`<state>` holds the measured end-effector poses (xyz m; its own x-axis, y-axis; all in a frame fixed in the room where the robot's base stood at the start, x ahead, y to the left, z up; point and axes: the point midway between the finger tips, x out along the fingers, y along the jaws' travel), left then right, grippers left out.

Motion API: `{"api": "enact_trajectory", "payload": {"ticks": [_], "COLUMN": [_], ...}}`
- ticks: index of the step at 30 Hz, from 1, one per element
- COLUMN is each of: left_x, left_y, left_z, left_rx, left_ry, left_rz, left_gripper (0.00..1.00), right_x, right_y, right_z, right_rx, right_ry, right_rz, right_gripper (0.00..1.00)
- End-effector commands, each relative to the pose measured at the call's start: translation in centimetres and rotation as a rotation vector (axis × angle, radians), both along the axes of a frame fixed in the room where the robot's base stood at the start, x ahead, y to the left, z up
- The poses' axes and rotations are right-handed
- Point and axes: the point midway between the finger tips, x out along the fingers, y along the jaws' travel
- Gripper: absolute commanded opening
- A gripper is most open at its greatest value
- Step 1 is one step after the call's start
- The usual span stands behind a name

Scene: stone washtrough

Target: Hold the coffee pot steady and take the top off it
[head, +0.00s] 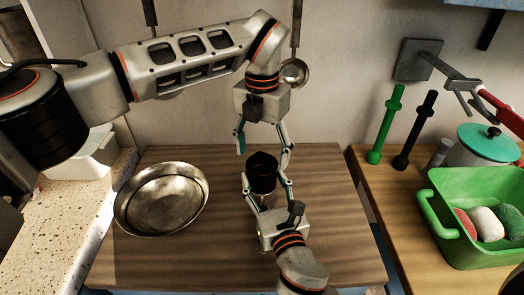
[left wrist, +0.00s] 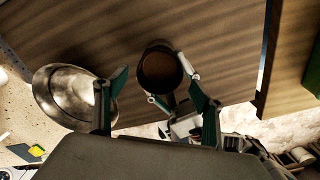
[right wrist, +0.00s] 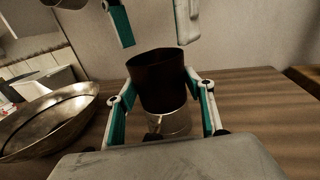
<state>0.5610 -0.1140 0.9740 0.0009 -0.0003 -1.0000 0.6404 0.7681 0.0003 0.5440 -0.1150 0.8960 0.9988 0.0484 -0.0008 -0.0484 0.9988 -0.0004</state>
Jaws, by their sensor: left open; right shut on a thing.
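My right gripper (head: 265,188) is shut on the pot, one finger on each side, from the near side. My left gripper (head: 263,152) points down above the pot, open and empty; its fingers also show at the top of the right wrist view (right wrist: 156,38), apart from the pot.
A metal bowl (head: 163,200) lies left of the pot on the wooden board (head: 225,265). At right are a green basin (head: 480,240), a teal-lidded pot (head: 487,143) and two upright utensils, green (head: 385,125) and black (head: 415,130). A ladle (head: 295,72) hangs behind my left wrist.

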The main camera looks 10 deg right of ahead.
Motion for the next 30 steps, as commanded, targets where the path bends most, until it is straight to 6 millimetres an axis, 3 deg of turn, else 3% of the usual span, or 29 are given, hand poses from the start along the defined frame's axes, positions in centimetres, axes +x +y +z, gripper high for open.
{"api": "enact_trajectory", "payload": {"ticks": [15,23,30], "left_x": [0.0,0.0,-0.1], "left_y": [0.0,0.0,0.0], "left_z": [0.0,-0.1,-2.5], "left_rx": [-0.001,-0.001,-0.001], "left_ry": [0.001,0.001,0.003], "left_rz": [-0.877,-1.063,-1.079], "left_gripper": [0.69,0.69,0.69], "right_x": [0.0,0.0,0.0], "right_y": [0.0,0.0,0.0], "right_z": [0.0,0.0,0.0], "right_rx": [0.001,0.001,0.001], "right_ry": [0.0,0.0,0.0], "right_rz": [0.001,0.001,0.001], "right_gripper": [0.0,0.0,0.0]}}
